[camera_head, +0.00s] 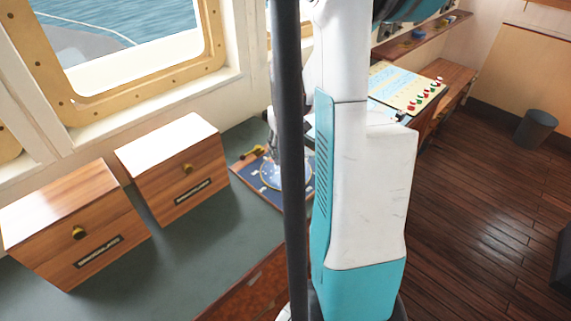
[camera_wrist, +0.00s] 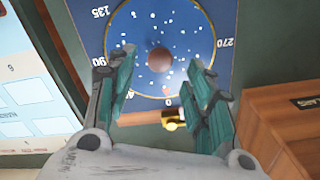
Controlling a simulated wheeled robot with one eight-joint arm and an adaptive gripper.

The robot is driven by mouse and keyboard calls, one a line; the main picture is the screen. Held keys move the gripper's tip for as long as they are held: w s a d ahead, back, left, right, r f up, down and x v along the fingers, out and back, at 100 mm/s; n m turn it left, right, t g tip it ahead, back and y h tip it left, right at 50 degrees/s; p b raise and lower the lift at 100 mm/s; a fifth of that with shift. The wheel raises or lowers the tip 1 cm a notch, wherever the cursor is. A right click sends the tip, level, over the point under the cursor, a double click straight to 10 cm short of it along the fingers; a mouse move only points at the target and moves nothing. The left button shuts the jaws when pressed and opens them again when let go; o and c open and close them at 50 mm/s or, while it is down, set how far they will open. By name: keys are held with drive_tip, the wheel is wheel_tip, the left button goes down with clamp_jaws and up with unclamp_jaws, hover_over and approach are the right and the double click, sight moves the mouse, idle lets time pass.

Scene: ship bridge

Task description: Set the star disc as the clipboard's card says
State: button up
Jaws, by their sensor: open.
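The star disc (camera_wrist: 180,28) is a round dark blue disc with white star dots and a brown central knob (camera_wrist: 159,60). It lies on a blue board (camera_wrist: 226,14) marked 135, 270 and 0. A small red mark on the disc shows near the 0. In the head view the disc (camera_head: 270,176) is partly hidden behind my arm. My gripper (camera_wrist: 163,72) is open above the disc, its fingers either side of the knob with gaps. I cannot tell its height above the knob. I cannot make out a clipboard for certain.
Two wooden drawer boxes (camera_head: 168,160) (camera_head: 75,222) stand on the green counter (camera_head: 190,245), left of the board. A brass piece (camera_wrist: 173,120) is at the board's edge. A panel with coloured pegs (camera_head: 405,88) lies beyond my arm. A dark bin (camera_head: 536,130) stands on the floor.

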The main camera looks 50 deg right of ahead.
sight(286, 164)
drive_tip(key=shift+f+b, duration=0.45)
drive_tip(key=shift+f, duration=1.5)
drive_tip(key=shift+c, duration=0.3)
clamp_jaws()
